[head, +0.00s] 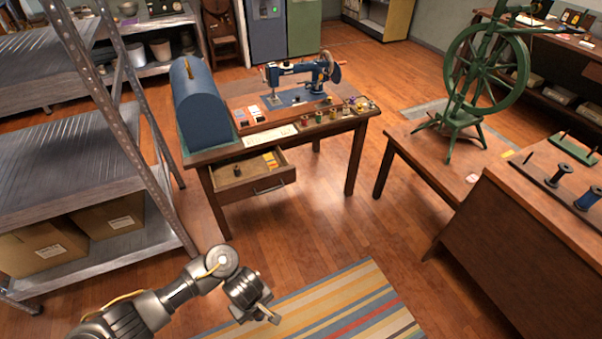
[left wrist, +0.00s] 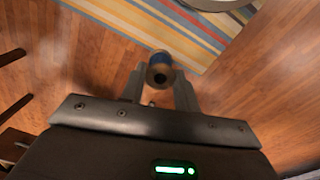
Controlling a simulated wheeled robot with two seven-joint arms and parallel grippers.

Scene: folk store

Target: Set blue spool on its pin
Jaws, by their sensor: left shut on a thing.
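My left gripper (head: 262,308) is low over the floor near the striped rug in the head view. In the left wrist view the same gripper (left wrist: 160,88) is shut on a spool with blue thread (left wrist: 160,58), its round end with a dark hole facing the camera. The held spool cannot be made out in the head view. A dark pin board (head: 540,172) lies on the counter at the right. It bears a bare pin (head: 528,156), a dark spool (head: 560,174) and another blue spool (head: 589,198). My right gripper is not in view.
A green board with pins (head: 572,150) lies behind the dark one. The wooden counter (head: 530,225) stands at right, beside a table with a green spinning wheel (head: 460,120). A sewing table (head: 200,157) has an open drawer (head: 265,190). Metal shelves (head: 95,150) stand left.

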